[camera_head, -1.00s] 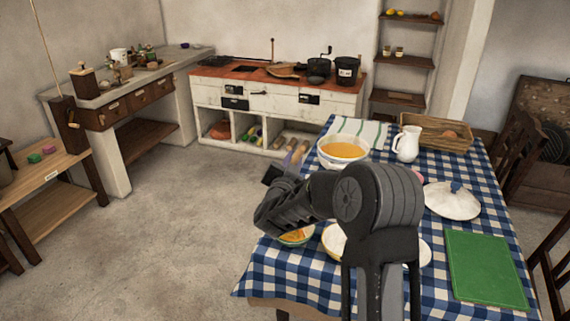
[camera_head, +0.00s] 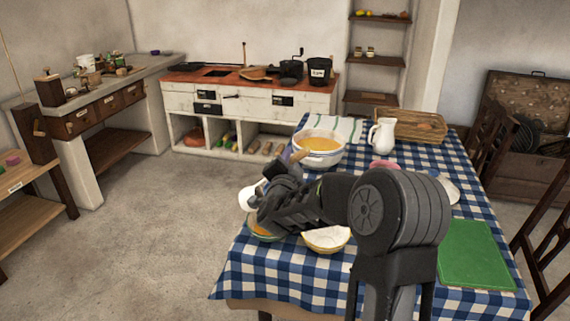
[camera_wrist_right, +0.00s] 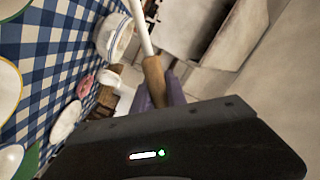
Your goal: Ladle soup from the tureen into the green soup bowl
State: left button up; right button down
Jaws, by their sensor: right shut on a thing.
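The white tureen (camera_head: 322,159) with blue bands stands near the back of the checked table, with orange soup inside. It also shows in the wrist view (camera_wrist_right: 112,42). My right gripper (camera_head: 279,172) is shut on the wooden handle of a ladle (camera_wrist_right: 153,78), whose white shaft extends beyond it in the wrist view. The ladle's white head (camera_head: 248,198) shows left of the gripper, in front of the green soup bowl in the picture. My left gripper is out of view.
A yellow bowl (camera_head: 326,248), white inside, stands right of the green bowl. A green board (camera_head: 474,254) lies at right. The white lid (camera_head: 449,190) is partly hidden behind my arm.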

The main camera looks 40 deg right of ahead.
jog(key=s+d+f+m+b, duration=0.4)
jog(key=f+m+b, duration=0.1)
jog(key=b, duration=0.7)
jog(key=shift+s+f+b, duration=0.15)
jog(key=shift+s+b, duration=0.05)
jog(key=shift+b, duration=0.2)
dwell(0.4)
dwell(1.2)
